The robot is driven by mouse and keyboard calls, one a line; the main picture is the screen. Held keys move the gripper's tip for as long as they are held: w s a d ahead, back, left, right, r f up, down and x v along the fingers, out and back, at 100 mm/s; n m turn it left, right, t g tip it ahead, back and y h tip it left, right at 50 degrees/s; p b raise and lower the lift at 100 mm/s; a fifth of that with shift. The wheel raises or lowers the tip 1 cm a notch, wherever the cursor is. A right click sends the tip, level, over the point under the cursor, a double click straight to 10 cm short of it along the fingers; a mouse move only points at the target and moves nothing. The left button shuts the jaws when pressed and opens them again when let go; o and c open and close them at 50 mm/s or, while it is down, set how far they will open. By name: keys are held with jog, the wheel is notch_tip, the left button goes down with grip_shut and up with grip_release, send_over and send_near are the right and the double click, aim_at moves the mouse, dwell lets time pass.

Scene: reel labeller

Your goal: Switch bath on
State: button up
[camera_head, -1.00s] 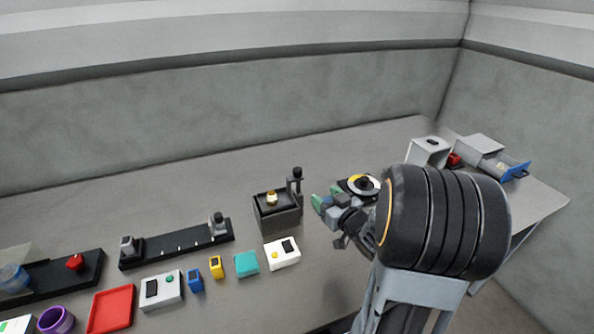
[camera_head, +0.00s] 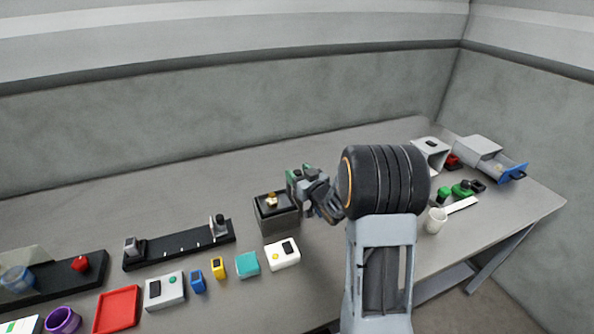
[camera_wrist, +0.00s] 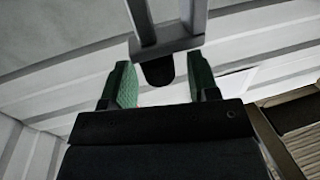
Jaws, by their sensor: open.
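A dark grey open-topped box (camera_head: 279,222) with a small brass-coloured piece (camera_head: 272,200) in it stands mid-table and looks like the bath. The upright post at its right back corner is hidden behind my gripper (camera_head: 300,177). In the wrist view my gripper (camera_wrist: 158,82) is open, its green fingertips apart. A dark rounded piece (camera_wrist: 157,72) under a grey bracket (camera_wrist: 168,47) shows between the tips; I cannot tell whether they touch it. A white box (camera_head: 283,255) with a yellow button and dark window lies in front of the bath, apart from my gripper.
Left of the bath lie a teal block (camera_head: 247,264), a yellow piece (camera_head: 218,268), a blue piece (camera_head: 198,281) and a grey box with a green button (camera_head: 165,291). A black rail (camera_head: 180,246) lies behind them. A white cup (camera_head: 435,220) stands to the right.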

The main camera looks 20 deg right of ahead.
jog(key=shift+w+a, duration=0.1)
jog(key=shift+w, duration=0.35)
jog(key=shift+c, duration=0.4)
grip_shut()
